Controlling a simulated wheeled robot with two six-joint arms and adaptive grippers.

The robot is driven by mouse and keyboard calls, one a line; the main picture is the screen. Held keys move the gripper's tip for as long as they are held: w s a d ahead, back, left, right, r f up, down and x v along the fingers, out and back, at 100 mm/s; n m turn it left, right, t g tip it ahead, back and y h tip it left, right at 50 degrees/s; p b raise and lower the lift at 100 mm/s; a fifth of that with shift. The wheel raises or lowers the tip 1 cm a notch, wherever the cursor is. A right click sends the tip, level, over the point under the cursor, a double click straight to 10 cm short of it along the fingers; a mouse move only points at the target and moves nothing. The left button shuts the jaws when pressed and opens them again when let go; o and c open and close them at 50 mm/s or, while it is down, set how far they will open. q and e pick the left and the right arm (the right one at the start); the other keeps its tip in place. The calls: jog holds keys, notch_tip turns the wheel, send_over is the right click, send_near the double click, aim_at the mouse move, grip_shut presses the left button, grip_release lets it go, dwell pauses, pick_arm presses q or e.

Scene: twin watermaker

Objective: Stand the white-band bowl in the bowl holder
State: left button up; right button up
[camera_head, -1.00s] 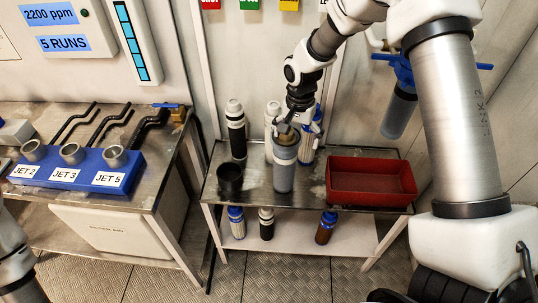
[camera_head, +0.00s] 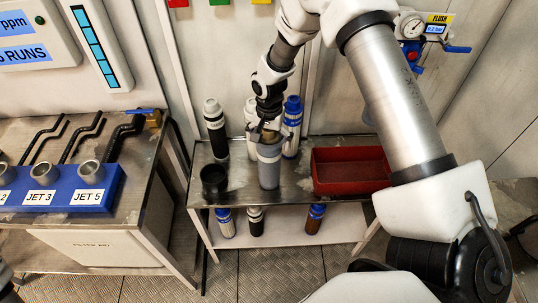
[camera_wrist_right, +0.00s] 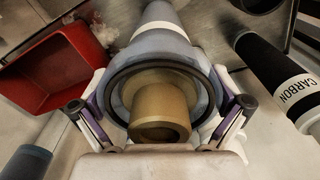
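The white-band bowl (camera_head: 269,165) is a grey-blue, upright cup on or just above the metal table; I cannot tell which. Its white band shows in the right wrist view, where the bowl (camera_wrist_right: 160,50) has a dark rim around a brass-coloured round piece. My right gripper (camera_head: 266,136) is over its top, and its fingers (camera_wrist_right: 160,115) press on both sides of the rim. A short black open cup, apparently the bowl holder (camera_head: 214,180), stands empty left of the bowl. It appears as a dark ring (camera_wrist_right: 264,48) in the right wrist view.
A red tray (camera_head: 350,186) is right of the bowl. A black cartridge (camera_head: 216,135), a white one and a blue one (camera_head: 292,125) stand behind. Several bottles are on the lower shelf (camera_head: 280,229). A blue jet block (camera_head: 70,190) is on the left bench.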

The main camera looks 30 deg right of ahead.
jog(key=shift+s+r, duration=0.1)
jog(key=c, duration=1.1)
jog(key=shift+c, duration=1.4)
jog(key=shift+r, duration=0.15)
